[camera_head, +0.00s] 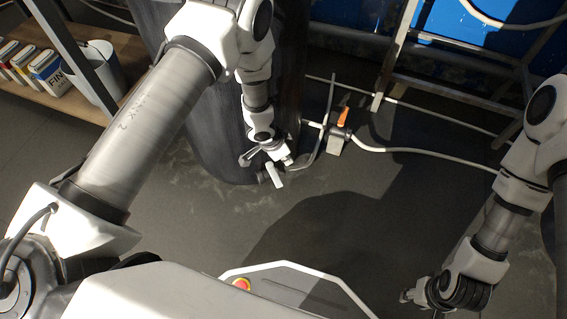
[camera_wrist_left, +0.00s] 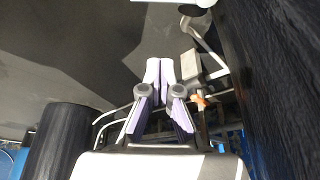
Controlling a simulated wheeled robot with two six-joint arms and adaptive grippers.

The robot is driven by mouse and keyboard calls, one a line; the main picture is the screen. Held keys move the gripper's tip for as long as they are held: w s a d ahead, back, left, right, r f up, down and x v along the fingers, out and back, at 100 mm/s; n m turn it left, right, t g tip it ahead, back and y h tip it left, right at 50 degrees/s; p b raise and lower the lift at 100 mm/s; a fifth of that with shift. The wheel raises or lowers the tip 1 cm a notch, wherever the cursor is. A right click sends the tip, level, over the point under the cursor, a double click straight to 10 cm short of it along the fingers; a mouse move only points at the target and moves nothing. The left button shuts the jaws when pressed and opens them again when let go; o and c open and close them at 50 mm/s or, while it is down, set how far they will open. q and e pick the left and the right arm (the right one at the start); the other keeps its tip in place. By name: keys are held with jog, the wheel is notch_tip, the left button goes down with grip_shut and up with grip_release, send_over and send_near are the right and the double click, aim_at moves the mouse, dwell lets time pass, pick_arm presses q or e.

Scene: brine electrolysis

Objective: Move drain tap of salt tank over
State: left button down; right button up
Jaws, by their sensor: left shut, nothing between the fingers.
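The dark salt tank (camera_head: 215,130) stands upright behind my left arm, and its dark wall fills the right side of the left wrist view (camera_wrist_left: 285,70). Low on its front sits what looks like the drain tap, with a white handle (camera_head: 274,175). A white piece at the top edge of the left wrist view (camera_wrist_left: 180,2) may be the same handle. My left gripper (camera_head: 287,159) is close beside the tap; its pale fingers (camera_wrist_left: 160,70) are together with nothing between them. I cannot tell whether they touch the handle. My right gripper (camera_head: 407,296) is low at the right, its fingers barely visible.
A valve with an orange handle (camera_head: 343,117) sits on a pale hose right of the tank; the handle also shows in the left wrist view (camera_wrist_left: 200,100). A metal frame (camera_head: 450,75) and blue containers stand behind. A wooden shelf (camera_head: 75,105) is at left. The floor in front is clear.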

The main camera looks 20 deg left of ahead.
aim_at(274, 174)
pick_arm(q)
jog(key=b+x, duration=0.4)
jog(key=x, duration=0.4)
jog(key=s+a+b, duration=0.1)
jog(key=s+a, duration=0.2)
jog(key=shift+r+b, duration=0.15)
jog(key=shift+b, duration=0.15)
